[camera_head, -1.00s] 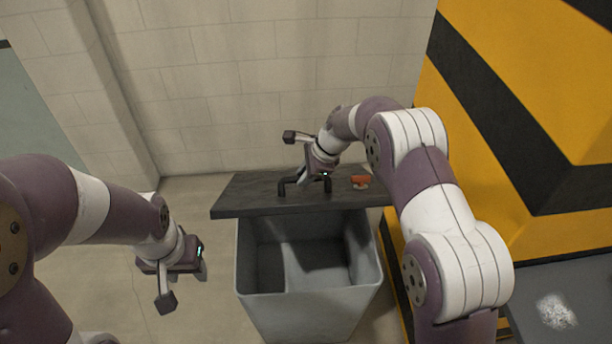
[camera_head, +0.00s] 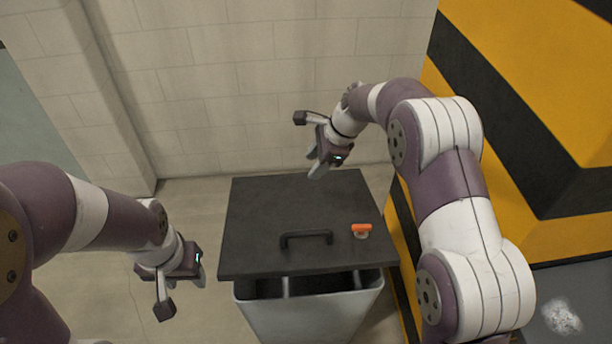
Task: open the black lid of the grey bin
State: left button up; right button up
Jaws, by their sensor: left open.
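The grey bin (camera_head: 312,318) stands on the floor in the middle. Its black lid (camera_head: 270,210) lies over most of the opening, and a dark gap shows between the lid's front edge and the bin's front rim. The black handle (camera_head: 306,237) stands on the lid near the front edge. My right gripper (camera_head: 315,163) is above the lid's back edge, apart from the handle, with its fingers spread and empty. My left gripper (camera_head: 202,272) is open and empty, to the left of the bin. Most of the bin's inside is hidden.
A pale block wall (camera_head: 250,90) rises behind the bin. A yellow and black striped structure (camera_head: 540,120) stands at the right. Floor is clear left of the bin.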

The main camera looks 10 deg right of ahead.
jog(key=v, duration=0.5)
jog(key=shift+s+d+r+b, duration=0.1)
jog(key=shift+s+r+b, duration=0.05)
jog(key=shift+r+b, duration=0.2)
